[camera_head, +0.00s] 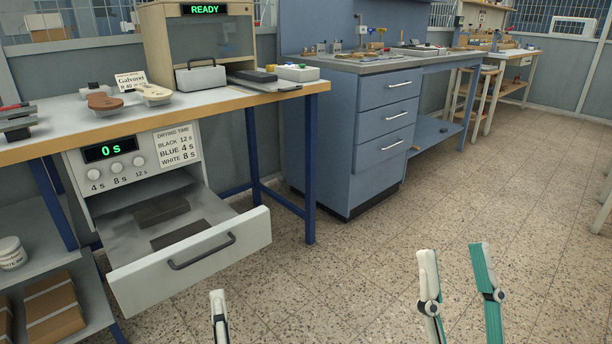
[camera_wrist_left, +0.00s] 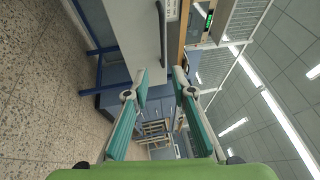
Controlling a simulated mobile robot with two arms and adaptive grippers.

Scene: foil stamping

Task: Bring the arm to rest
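My left gripper (camera_head: 218,305) shows at the bottom of the head view in front of the open drawer, with only part of a finger in frame. In the left wrist view my left gripper (camera_wrist_left: 160,80) has its two fingers apart with nothing between them. My right gripper (camera_head: 453,256) is at the lower right of the head view over the floor, its fingers apart and empty. Neither gripper touches anything visible.
The drawer (camera_head: 196,262) under the drying panel (camera_head: 134,156) stands open, with dark flat blocks (camera_head: 160,209) inside. The workbench (camera_head: 75,126) carries a machine reading READY (camera_head: 205,45). A blue cabinet (camera_head: 335,143) stands behind. The floor (camera_head: 380,240) at right is clear.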

